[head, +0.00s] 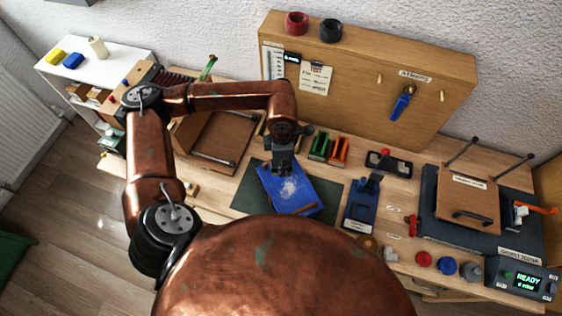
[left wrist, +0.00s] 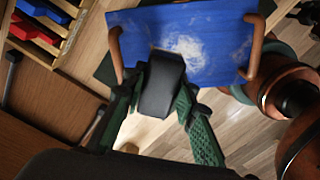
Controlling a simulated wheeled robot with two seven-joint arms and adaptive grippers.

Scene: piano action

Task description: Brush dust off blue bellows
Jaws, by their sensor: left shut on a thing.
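The blue bellows (head: 303,203) lies on a dark green mat (head: 328,192) on the workbench, with a pale dust patch on its upper face. In the left wrist view the bellows (left wrist: 222,62) is a blue board with the whitish patch near its middle and a brown curved piece at each side. My left gripper (head: 283,160) is over the far part of the bellows. Its green fingers (left wrist: 163,100) are shut on a dark grey block-like thing (left wrist: 162,88), perhaps a brush handle. Whether its lower end touches the bellows is unclear. My right gripper is not seen.
Green and orange holders (head: 329,149) stand just behind the mat. A blue device (head: 360,204) is close on the right. A tester (head: 470,205) with a wooden lid fills the far right. A wooden back panel (head: 350,70) rises behind; a wooden tray (head: 222,138) is left.

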